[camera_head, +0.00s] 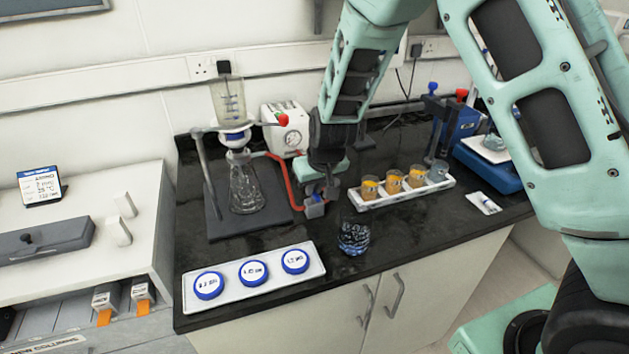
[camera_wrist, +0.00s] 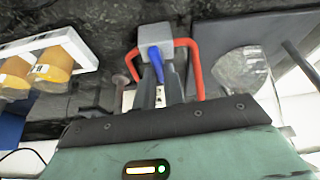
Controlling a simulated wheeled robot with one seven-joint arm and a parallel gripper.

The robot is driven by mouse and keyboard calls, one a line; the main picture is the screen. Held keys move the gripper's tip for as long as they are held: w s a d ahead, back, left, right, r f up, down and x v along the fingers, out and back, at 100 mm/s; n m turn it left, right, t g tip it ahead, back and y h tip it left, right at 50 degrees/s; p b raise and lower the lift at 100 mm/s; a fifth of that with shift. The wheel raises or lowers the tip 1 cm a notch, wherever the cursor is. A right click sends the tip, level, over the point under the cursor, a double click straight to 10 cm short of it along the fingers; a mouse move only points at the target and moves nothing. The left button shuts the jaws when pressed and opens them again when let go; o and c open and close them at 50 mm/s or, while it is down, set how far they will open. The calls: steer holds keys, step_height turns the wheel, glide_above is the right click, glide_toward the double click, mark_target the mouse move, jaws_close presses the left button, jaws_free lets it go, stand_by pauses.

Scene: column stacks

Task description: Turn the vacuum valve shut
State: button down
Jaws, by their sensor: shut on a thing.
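The vacuum valve is a small grey block (camera_wrist: 155,36) with a blue lever (camera_wrist: 155,58), at the top middle of the wrist view. Red tubing (camera_wrist: 194,67) leaves it on both sides. In the head view the valve (camera_head: 314,208) sits low beside the flask stand, partly hidden by my gripper (camera_head: 321,188). My gripper (camera_wrist: 158,72) is shut on the blue lever, with a grey finger on either side of it. The lever points from the block toward my gripper. Its exact angle to the valve's flow line is hard to tell.
A glass filter flask (camera_head: 246,188) with a funnel stands left of my gripper, before a white pump (camera_head: 286,128). A white rack (camera_head: 407,194) of amber-filled cups is close right.

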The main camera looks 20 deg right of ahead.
steer(key=shift+m+p, duration=0.45)
steer(key=shift+m, duration=0.15)
steer(key=c, duration=1.5)
jaws_free()
steer(key=shift+r, duration=0.1)
steer(key=v, duration=1.1)
steer(key=p+v, duration=0.1)
steer(key=v, duration=0.5)
steer(key=shift+s+a+r, duration=0.1)
steer(key=shift+a+r, duration=0.05)
steer(key=shift+a, duration=0.2)
